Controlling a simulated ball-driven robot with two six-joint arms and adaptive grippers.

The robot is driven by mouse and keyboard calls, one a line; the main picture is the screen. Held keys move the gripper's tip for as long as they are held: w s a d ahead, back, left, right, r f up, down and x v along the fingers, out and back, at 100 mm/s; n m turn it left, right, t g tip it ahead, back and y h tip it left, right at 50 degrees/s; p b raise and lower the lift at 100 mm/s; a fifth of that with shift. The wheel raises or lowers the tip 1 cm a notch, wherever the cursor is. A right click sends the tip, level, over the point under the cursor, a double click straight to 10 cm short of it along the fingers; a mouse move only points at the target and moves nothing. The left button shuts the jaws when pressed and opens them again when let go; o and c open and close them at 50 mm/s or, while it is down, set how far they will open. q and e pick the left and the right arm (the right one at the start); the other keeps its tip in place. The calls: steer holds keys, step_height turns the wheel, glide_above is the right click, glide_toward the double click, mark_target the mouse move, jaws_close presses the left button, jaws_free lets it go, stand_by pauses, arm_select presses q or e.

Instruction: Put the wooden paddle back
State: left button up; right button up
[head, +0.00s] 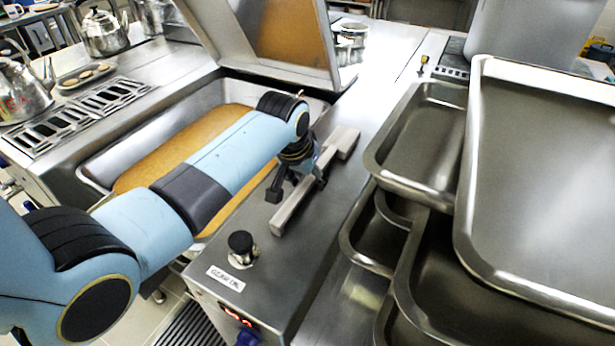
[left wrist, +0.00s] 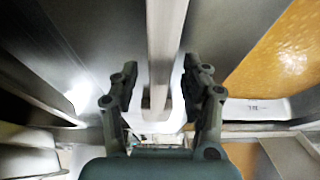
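The wooden paddle (head: 291,208) lies on the steel worktop to the right of the open pan, its handle pointing toward the front and its wider end at the back. My left gripper (head: 294,192) is over the paddle's handle. In the left wrist view the pale handle (left wrist: 165,50) runs between the two fingers of the left gripper (left wrist: 160,90). The fingers are open, with a gap on each side of the handle. My right gripper is not in either view.
The open pan (head: 105,165) with orange-brown contents lies to the left under my left arm, its lid (head: 335,50) raised behind. A black knob (head: 241,243) stands in front of the paddle. Steel trays (head: 376,165) are stacked on the right. Kettles (head: 103,35) stand at the back left.

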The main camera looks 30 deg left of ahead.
arm_select(q)
steer(key=v, duration=1.2)
steer(key=shift+p, duration=0.3)
steer(key=shift+r, duration=0.1)
